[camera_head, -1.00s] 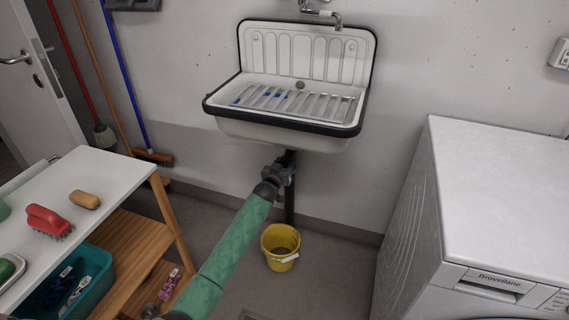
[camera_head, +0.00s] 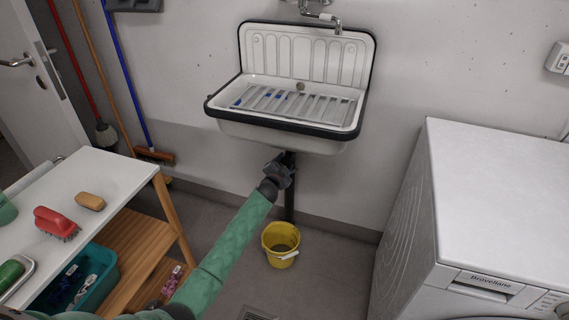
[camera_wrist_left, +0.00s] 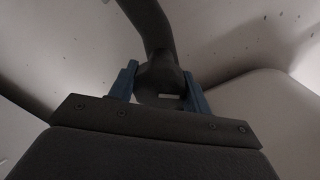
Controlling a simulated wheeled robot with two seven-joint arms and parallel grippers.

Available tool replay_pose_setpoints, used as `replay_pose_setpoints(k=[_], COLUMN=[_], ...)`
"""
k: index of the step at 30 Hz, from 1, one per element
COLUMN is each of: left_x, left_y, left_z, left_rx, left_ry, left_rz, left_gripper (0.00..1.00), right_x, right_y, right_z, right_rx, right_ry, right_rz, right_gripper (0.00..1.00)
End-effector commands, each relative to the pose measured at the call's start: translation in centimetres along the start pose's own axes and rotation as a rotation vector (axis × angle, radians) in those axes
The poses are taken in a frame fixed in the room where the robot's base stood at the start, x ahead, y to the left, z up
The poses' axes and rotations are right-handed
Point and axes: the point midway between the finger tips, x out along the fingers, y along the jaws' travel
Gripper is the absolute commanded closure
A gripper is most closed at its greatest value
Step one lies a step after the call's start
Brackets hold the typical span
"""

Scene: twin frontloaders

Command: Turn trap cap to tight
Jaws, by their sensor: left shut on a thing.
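The trap cap (camera_wrist_left: 160,84) shows in the left wrist view as a dark round piece with a small pale slot, at the lower end of a dark curved pipe (camera_wrist_left: 150,25). My left gripper (camera_wrist_left: 160,88) has its two blue fingers on either side of the cap and is shut on it. In the head view my left gripper (camera_head: 280,172) is under the sink (camera_head: 285,135), at the dark drain pipe (camera_head: 289,200). The gripper and wrist hide the cap there. My right gripper is not in view.
A yellow bucket (camera_head: 281,243) stands on the floor below the drain. A white washing machine (camera_head: 490,190) stands at the right. A white-topped wooden bench (camera_head: 110,175) with brushes is at the left. Brooms lean on the wall behind it.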

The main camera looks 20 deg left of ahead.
Motion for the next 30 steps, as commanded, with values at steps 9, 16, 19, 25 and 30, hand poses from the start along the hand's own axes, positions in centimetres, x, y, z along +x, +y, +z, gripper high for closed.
replay_pose_setpoints(k=[9,16,19,25,30], left_x=[-0.04,-0.05,-0.06,-0.07,-0.07], left_y=[0.11,0.18,0.14,0.2,0.19], left_z=[0.06,0.04,0.09,0.04,0.04], left_rx=[0.298,0.516,0.602,0.751,0.841], left_ry=[-0.014,-0.022,-0.027,-0.032,-0.037], left_rz=[-0.002,-0.003,-0.004,-0.006,-0.006], left_gripper=[0.74,0.74,0.74,0.74,0.74], right_x=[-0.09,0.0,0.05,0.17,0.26], right_y=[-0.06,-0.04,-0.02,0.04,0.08], right_z=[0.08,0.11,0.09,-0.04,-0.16], right_rx=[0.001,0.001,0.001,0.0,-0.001], right_ry=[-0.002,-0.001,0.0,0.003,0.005], right_rz=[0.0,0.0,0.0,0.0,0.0], right_gripper=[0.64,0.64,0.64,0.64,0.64])
